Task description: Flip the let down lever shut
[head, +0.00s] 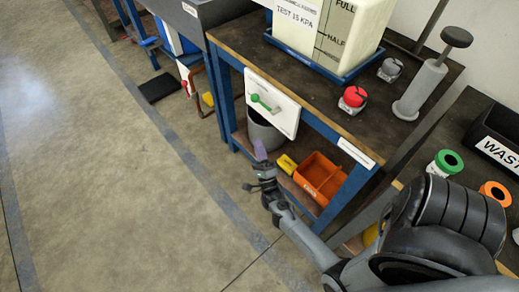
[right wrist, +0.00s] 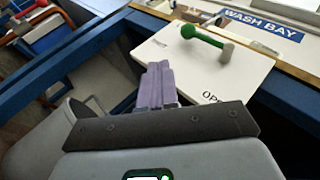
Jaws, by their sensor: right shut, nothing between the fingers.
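A lever with a green handle (head: 262,102) is mounted on a white plate (head: 285,112) on the front of the blue-framed bench. In the right wrist view the green lever (right wrist: 205,36) lies across the plate (right wrist: 245,72), pointing up and left from a grey pivot, with partly hidden lettering "OP..." near the lower edge. My right gripper (head: 260,151) is below and in front of the plate, apart from the lever. Its purple fingers (right wrist: 158,80) are together and empty. My left gripper is not in view.
A second plate with a red lever (head: 185,86) is further left. A grey bucket (head: 264,133), a yellow item (head: 286,164) and an orange bin (head: 318,178) sit on the lower shelf. A white tank (head: 330,30) stands on the bench. The floor at left is clear.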

